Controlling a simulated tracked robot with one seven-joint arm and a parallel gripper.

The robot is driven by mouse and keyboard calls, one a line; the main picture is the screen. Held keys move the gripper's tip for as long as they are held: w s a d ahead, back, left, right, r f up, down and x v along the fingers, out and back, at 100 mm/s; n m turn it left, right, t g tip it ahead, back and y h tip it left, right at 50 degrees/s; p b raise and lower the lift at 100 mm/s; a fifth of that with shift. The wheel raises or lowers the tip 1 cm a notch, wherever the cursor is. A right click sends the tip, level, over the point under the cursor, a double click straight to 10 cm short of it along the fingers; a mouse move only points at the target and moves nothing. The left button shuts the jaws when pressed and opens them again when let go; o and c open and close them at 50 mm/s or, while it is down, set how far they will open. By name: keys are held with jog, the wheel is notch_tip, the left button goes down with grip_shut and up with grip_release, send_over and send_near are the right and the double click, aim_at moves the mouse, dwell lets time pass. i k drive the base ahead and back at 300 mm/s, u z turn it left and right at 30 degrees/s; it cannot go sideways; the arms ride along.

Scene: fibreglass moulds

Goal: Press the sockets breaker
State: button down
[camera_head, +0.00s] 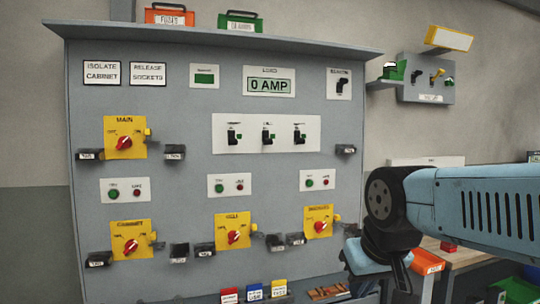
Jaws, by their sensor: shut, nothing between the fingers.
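A white breaker strip (266,133) sits on the upright grey panel (190,175). It carries a left breaker (233,133), a middle breaker (267,133) and a right breaker (299,133), all black. The small labels above them are too blurred to tell which is the sockets breaker. My gripper (374,266) is at the lower right, below and to the right of the strip, apart from the breakers. It is shut and empty; its fingertips are partly hidden by my wrist.
Yellow plates with red rotary switches, one marked MAIN (125,137), stand out from the panel with black tagged blocks beside them. A load display (268,81) reads 0 AMP. A shelf overhangs the top. A workbench (462,258) with an orange bin (427,263) stands at right.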

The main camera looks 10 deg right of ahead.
aim_at(299, 140)
jog(key=u, duration=0.35)
jog(key=i, duration=1.5)
